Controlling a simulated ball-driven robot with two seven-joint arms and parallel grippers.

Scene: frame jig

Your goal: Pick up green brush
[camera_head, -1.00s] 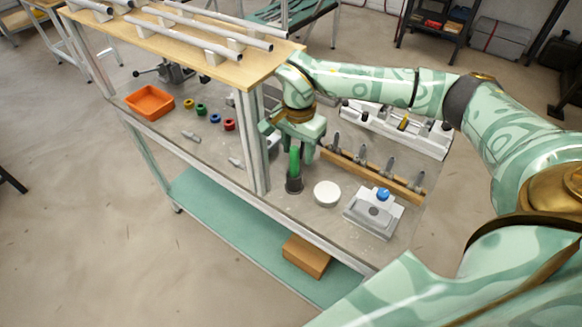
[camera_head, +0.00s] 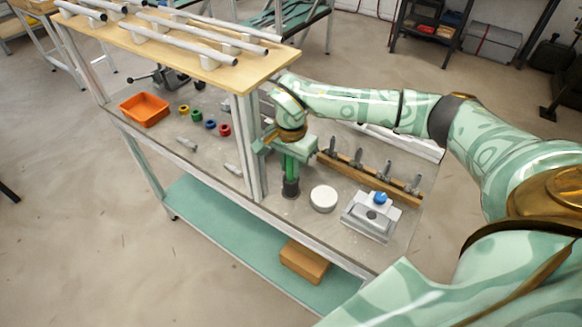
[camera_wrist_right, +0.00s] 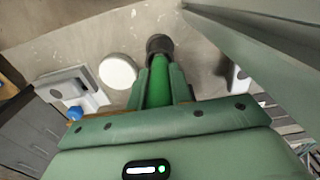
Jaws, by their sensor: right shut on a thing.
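The green brush (camera_head: 290,168) stands upright on the bench with its lower end in a dark round cup or base (camera_head: 290,188). It also shows in the right wrist view (camera_wrist_right: 158,82), running to the dark round end (camera_wrist_right: 159,46). My right gripper (camera_head: 287,157) comes down on the brush from above and is shut on it, with a finger on either side. I cannot tell whether the dark part is a holder or part of the brush. My left gripper is not in view.
A bench post (camera_head: 251,150) stands close left of my right gripper, under the wooden upper shelf (camera_head: 265,67). A white round disc (camera_head: 323,198), a grey block with a blue knob (camera_head: 372,214) and a wooden tool rack (camera_head: 350,170) are to the right. An orange tray (camera_head: 144,109) is far left.

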